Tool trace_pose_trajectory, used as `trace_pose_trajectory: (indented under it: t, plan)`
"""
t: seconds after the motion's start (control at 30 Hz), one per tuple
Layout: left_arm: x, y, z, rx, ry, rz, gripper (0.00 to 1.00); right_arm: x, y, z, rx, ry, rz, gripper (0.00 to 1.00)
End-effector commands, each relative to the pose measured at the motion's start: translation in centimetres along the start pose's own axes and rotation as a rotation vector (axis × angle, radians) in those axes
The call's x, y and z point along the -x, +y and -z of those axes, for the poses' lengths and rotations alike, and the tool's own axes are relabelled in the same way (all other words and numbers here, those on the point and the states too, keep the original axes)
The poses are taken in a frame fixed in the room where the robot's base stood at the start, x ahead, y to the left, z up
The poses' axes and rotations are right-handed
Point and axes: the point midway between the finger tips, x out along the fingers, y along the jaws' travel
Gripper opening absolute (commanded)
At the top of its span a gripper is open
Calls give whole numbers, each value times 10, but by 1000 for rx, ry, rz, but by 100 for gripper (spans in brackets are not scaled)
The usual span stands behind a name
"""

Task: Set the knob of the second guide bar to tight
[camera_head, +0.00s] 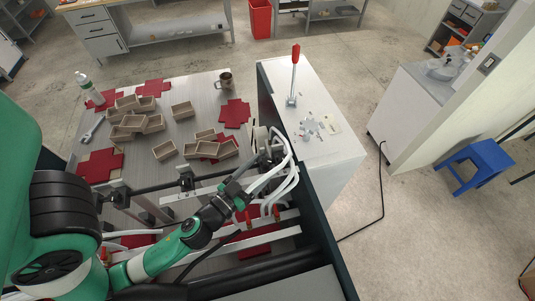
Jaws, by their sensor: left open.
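My left arm reaches in from the lower left, across the machine, and my left gripper (268,150) is near the machine's right side. It is open, and I see nothing held in it. Rails and bars cross the machine bed, among them a pale bar (262,235) and a dark bar (152,187) with a dark clamp block (186,178). Small red handles (277,212) stand near the pale bar, below my wrist. I cannot tell which bar is the second guide bar or how its knob is set. My arm and white hoses hide part of this area. My right gripper is out of view.
Open cardboard-coloured boxes (181,110) and red flat blanks (235,113) lie on the grey table behind, with a mug (225,80) and a bottle (84,83). A white cabinet (335,150) with a red-topped lever (295,65) stands right of my gripper.

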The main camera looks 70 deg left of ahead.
Motion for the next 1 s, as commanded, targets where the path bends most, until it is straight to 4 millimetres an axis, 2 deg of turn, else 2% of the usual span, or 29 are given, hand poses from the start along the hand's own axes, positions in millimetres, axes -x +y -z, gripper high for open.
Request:
trace_pose_trajectory:
  t: [0.07,0.37,0.73,0.77,1.0]
  plan:
    - [-5,-1,2,0,-1,-1,68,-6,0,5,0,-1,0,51]
    - [-7,-1,-2,0,0,-6,68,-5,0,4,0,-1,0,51]
    - [-7,-1,-1,-1,-1,-6,3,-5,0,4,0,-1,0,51]
    - [-7,-1,-1,-1,-1,-6,0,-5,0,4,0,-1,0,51]
    - [-8,-2,2,-4,0,-13,0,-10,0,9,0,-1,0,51]
